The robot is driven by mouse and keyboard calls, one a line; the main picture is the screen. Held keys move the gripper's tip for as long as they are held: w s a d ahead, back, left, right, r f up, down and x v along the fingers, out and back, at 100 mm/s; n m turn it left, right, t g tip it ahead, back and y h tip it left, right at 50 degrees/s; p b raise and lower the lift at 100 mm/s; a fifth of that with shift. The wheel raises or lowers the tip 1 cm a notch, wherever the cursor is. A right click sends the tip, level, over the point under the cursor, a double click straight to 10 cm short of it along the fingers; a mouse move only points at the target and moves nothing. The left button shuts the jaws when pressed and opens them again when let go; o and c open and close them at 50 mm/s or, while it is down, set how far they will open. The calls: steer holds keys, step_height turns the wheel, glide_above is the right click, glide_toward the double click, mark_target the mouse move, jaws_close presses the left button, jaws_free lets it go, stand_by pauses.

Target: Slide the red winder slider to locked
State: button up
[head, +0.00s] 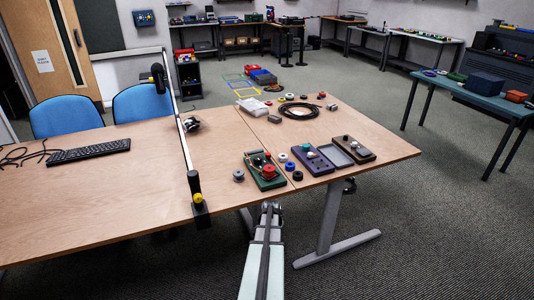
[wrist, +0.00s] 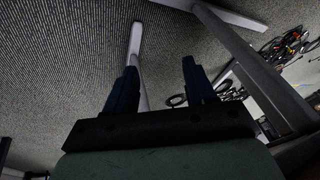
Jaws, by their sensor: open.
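A green-based device with red parts (head: 266,172) sits near the front edge of the table in the head view. It looks like the red winder, but its slider is too small to make out, and I cannot tell its position. My gripper shows in the wrist view (wrist: 159,67) with its two dark fingers spread apart and nothing between them. In the head view my arm reaches up from the bottom to just in front of the table edge, below the green-based device and apart from it. The wrist view shows the floor and table legs, not the winder.
Right of it stand a purple-based device with a teal knob (head: 311,160), a dark tray (head: 337,156) and a brown-based device (head: 353,149). Small round pieces lie between them. A black cable coil (head: 299,111) lies behind. A post (head: 198,198) rises at left. The tabletop's left part is mostly clear.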

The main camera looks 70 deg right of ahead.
steer(key=s+d+r+m+h, duration=0.1)
steer(key=s+d+r+m, duration=0.1)
steer(key=s+d+r, duration=0.35)
steer(key=s+d+r+m+h, duration=0.1)
steer(key=s+d+r+m, duration=0.15)
steer(key=s+d, duration=0.6)
steer(key=s+d+r+n+g+h, duration=0.2)
steer(key=s+d+r, duration=0.1)
steer(key=s+r, duration=0.4)
step_height(320, 180, up, 20)
steer(key=f+m+g+y, duration=0.1)
steer(key=m+g+y, duration=0.2)
steer(key=y, duration=0.2)
glide_above(268, 154)
steer(key=w+a, duration=0.4)
steer(key=shift+t, duration=0.3)
steer(key=x, duration=1.2)
steer(key=shift+s+d+f, duration=0.1)
steer(key=shift+d+f, duration=0.05)
steer(key=shift+d, duration=0.2)
jaws_close()
